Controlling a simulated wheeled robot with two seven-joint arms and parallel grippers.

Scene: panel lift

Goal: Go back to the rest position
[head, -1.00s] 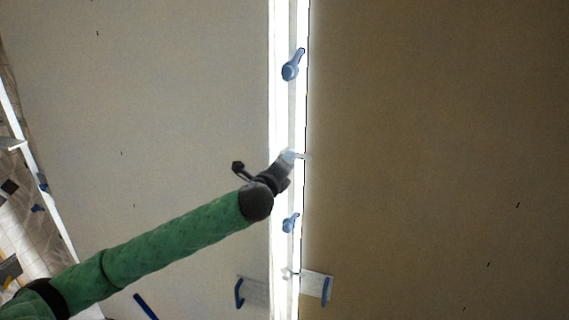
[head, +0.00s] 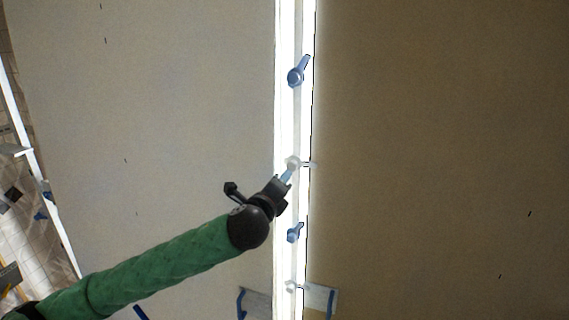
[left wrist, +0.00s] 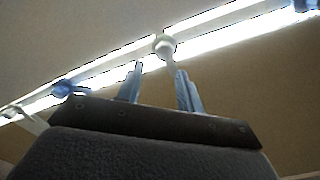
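My left gripper (head: 286,177) reaches in from the lower left in the head view, in front of the bright seam between two large panels. In the left wrist view its two bluish fingers (left wrist: 160,70) stand apart with nothing between them. A white round knob (left wrist: 164,45) sits just beyond the fingertips, apart from them. The same knob (head: 293,162) shows on the seam in the head view, with a small white lever pointing right. My right gripper is in neither view.
A pale panel (head: 180,110) lies left of the seam and a brown panel (head: 440,150) right. Blue latches (head: 295,76) and (head: 294,233) sit on the seam above and below the gripper. A lower white knob (head: 291,287) lies between blue handles (head: 241,303) and (head: 330,303).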

